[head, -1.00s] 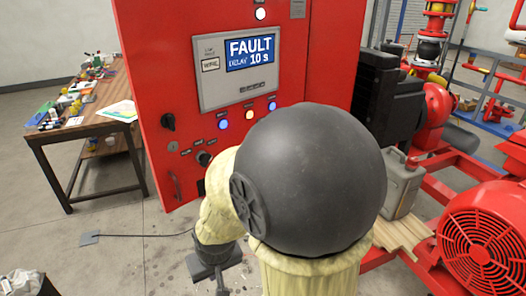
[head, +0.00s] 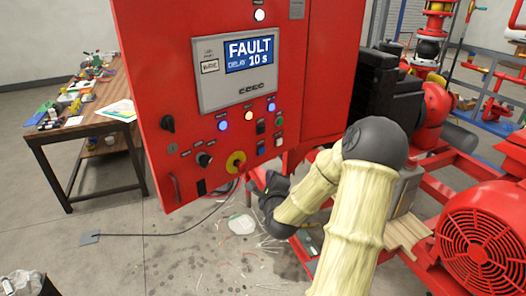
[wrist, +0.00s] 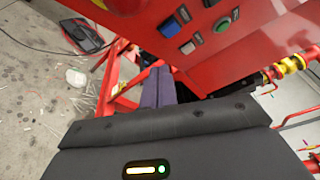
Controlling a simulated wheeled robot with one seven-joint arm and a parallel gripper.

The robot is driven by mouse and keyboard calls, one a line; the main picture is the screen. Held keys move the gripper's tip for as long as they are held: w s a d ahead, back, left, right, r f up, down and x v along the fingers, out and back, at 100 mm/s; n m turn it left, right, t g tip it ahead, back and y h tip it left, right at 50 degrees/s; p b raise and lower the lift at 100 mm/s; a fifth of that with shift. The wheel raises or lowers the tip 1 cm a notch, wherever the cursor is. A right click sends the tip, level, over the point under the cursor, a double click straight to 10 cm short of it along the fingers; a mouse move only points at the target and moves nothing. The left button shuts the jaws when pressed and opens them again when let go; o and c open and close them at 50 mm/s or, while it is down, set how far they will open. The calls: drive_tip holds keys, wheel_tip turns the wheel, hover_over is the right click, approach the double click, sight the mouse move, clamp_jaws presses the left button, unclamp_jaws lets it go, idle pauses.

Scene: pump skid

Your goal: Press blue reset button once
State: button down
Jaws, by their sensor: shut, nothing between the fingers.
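The blue button (wrist: 170,27) shows on the red panel at the top of the wrist view, beside a white button (wrist: 188,47) and a round green one (wrist: 221,24). My gripper (wrist: 158,72) is shut and empty. Its fingertips appear just below the buttons in the wrist view; I see no contact with the blue button. In the head view my gripper (head: 272,186) is low, right of the cabinet's lower edge.
The cabinet screen (head: 249,54) reads "FAULT DELAY 10 s". A yellow ring with a red centre (head: 235,162) and black knobs are on the panel. Red pump framing and a grey can (head: 403,188) stand right. A cluttered wooden table (head: 85,130) stands left.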

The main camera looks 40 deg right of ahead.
sight(262, 150)
drive_tip(key=s+d+r+m+h, duration=0.2)
drive_tip(key=d+m+h, duration=0.1)
drive_tip(key=d+m, duration=0.1)
drive_tip(key=shift+s+d+r+m, duration=0.25)
drive_tip(key=shift+s+d+m, duration=0.15)
drive_tip(key=shift+d, duration=0.15)
drive_tip(key=shift+w, duration=0.15)
drive_tip(key=w+a, duration=0.1)
drive_tip(key=w, duration=0.7)
drive_tip(key=shift+w, duration=0.25)
drive_tip(key=shift+a, duration=0.15)
idle(1.3)
drive_tip(key=shift+w, duration=0.4)
drive_tip(key=shift+w+a+b, duration=0.1)
drive_tip(key=shift+w+b, duration=0.25)
drive_tip(key=shift+w, duration=0.05)
idle(0.8)
drive_tip(key=shift+s, duration=0.85)
